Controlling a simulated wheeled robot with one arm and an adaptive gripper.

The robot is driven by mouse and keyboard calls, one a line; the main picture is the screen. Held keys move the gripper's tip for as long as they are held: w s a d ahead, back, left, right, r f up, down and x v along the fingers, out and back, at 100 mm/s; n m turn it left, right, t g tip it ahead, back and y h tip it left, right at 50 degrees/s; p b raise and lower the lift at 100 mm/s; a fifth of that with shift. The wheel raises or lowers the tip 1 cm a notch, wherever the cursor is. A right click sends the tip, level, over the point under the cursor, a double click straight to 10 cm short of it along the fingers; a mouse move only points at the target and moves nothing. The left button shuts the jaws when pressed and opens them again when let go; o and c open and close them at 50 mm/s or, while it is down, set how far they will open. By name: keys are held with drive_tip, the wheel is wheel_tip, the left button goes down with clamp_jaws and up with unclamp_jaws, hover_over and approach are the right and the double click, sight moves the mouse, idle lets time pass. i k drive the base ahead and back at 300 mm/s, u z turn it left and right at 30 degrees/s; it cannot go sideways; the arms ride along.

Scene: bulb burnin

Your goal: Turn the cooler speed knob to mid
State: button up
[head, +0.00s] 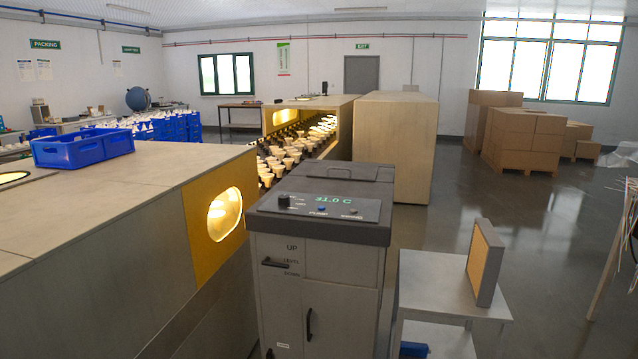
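The cooler (318,262) is a grey upright cabinet at the lower middle of the head view. Its sloped top panel has a green display (333,200) reading 31.0 C. A small black round knob (284,201) sits at the left end of that panel, with small labels beside it. The labels and the knob's pointer are too small to read. A blue button (322,210) and a second, brownish one (352,212) lie to the right of the knob. My gripper is not in view.
A long bench with a yellow end (219,210) stands close on the cooler's left. A grey side table (440,283) with an upright framed filter (485,262) stands on its right. Open floor (545,225) lies to the right.

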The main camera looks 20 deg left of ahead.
sight(282, 199)
drive_tip(key=u, duration=0.25)
drive_tip(key=i, duration=1.25)
drive_tip(key=u, duration=1.5)
drive_tip(key=i, duration=0.75)
drive_tip(key=u, duration=0.75)
